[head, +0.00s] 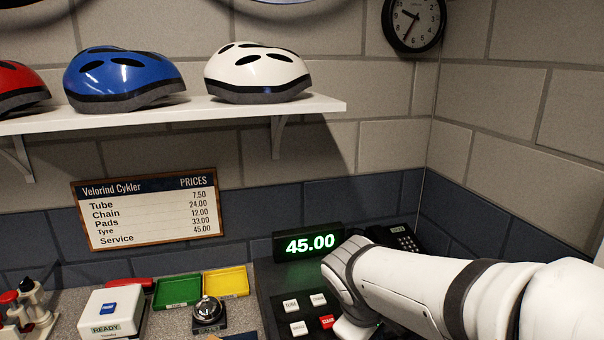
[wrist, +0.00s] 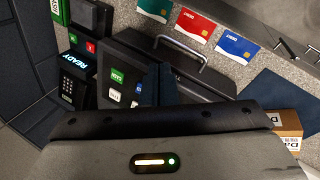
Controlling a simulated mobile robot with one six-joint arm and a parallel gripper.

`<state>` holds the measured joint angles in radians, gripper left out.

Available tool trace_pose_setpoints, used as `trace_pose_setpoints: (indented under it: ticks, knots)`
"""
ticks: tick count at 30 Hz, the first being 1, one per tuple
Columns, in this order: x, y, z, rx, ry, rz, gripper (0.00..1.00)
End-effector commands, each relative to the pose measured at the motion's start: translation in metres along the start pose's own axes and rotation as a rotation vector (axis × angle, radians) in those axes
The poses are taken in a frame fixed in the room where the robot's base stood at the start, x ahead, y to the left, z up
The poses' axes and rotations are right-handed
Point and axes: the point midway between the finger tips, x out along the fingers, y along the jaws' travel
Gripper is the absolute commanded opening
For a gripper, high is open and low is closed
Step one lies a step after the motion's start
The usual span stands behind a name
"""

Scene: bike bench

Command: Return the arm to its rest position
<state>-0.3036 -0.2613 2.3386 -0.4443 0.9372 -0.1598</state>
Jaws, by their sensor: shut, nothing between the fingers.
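My arm (head: 420,285) reaches in from the right in the head view, over the right side of the till. Its far end hides part of the key panel (head: 305,318), and my fingertips cannot be made out there. In the wrist view my gripper (wrist: 160,84) is shut and empty. Its dark fingers are in front of the till's key panel (wrist: 116,88); I cannot tell whether they touch it. The till display (head: 310,243) reads 45.00 in green.
A phone (head: 400,237) is behind my arm. A bell (head: 208,311), green tray (head: 178,291) and yellow tray (head: 227,281) stand left. A shelf (head: 200,109) with helmets hangs above. The wrist view shows a card terminal (wrist: 75,85), three cards (wrist: 195,25) and a cardboard box (wrist: 286,124).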

Motion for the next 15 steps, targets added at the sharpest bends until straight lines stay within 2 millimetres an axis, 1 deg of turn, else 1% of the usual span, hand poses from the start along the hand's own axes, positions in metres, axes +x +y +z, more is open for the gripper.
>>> trace_pose_setpoints:
  ticks: [1, 3, 6, 10, 15]
  knots:
    - [-0.003, -0.001, 0.022, 0.143, 0.020, -0.045, 0.00]
    - [-0.007, -0.007, 0.042, 0.316, 0.045, -0.108, 0.00]
    - [-0.011, -0.016, 0.061, 0.517, 0.081, -0.179, 0.00]
    - [-0.015, -0.024, 0.073, 0.680, 0.115, -0.237, 0.00]
    - [-0.017, -0.028, 0.076, 0.745, 0.128, -0.262, 0.00]
